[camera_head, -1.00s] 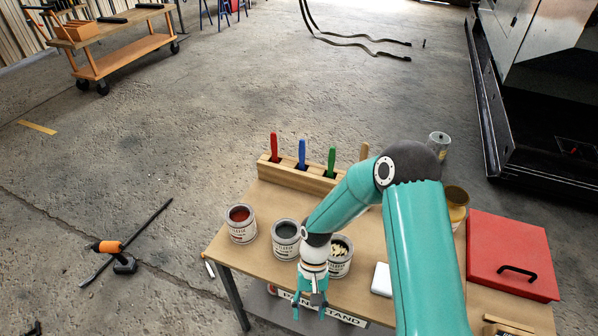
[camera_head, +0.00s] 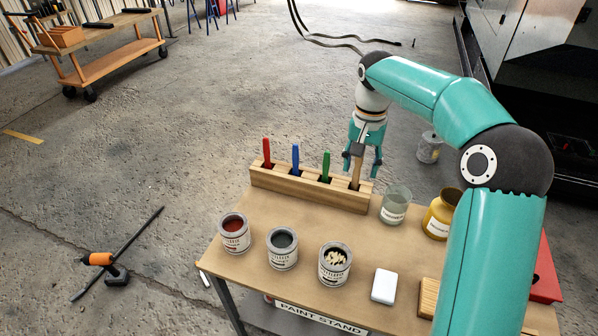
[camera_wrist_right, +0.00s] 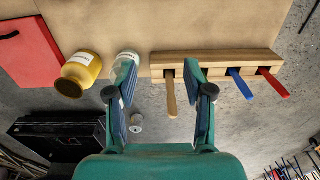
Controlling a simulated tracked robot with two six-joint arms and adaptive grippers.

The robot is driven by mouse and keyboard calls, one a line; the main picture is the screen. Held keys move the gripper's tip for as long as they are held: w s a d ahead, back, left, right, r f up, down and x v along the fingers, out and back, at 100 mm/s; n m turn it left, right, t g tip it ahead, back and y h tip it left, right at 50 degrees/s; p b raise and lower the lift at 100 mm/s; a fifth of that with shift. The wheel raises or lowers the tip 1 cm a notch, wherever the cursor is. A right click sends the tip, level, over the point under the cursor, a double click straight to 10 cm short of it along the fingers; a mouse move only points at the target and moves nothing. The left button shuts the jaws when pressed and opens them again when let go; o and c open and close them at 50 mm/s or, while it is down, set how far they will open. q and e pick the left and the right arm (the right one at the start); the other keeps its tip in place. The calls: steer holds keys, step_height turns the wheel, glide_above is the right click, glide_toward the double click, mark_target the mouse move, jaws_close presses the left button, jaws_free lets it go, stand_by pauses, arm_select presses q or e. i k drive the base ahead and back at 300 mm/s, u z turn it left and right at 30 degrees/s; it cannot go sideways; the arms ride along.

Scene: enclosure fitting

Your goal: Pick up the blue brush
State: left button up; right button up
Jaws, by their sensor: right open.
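The blue brush (camera_head: 295,158) stands handle up in the wooden holder (camera_head: 300,189), between a red brush (camera_head: 267,152) and a green brush (camera_head: 325,166). In the right wrist view the blue handle (camera_wrist_right: 241,84) is right of my gripper. My right gripper (camera_head: 362,166) is open at the holder's right end. Its fingers are on either side of a plain wooden handle (camera_wrist_right: 171,95), apart from the blue brush. In the wrist view one finger partly covers the green brush. The bristles are hidden in the holder. My left gripper is out of view.
Several paint cans stand along the table's front, including a red one (camera_head: 235,233). A glass jar (camera_head: 395,205) and a yellow jar (camera_head: 438,217) stand right of the holder. A white block (camera_head: 384,286) lies nearby. Space above the blue brush is clear.

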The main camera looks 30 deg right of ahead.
mark_target(295, 150)
steer(key=i, duration=0.9)
steer(key=u, duration=0.05)
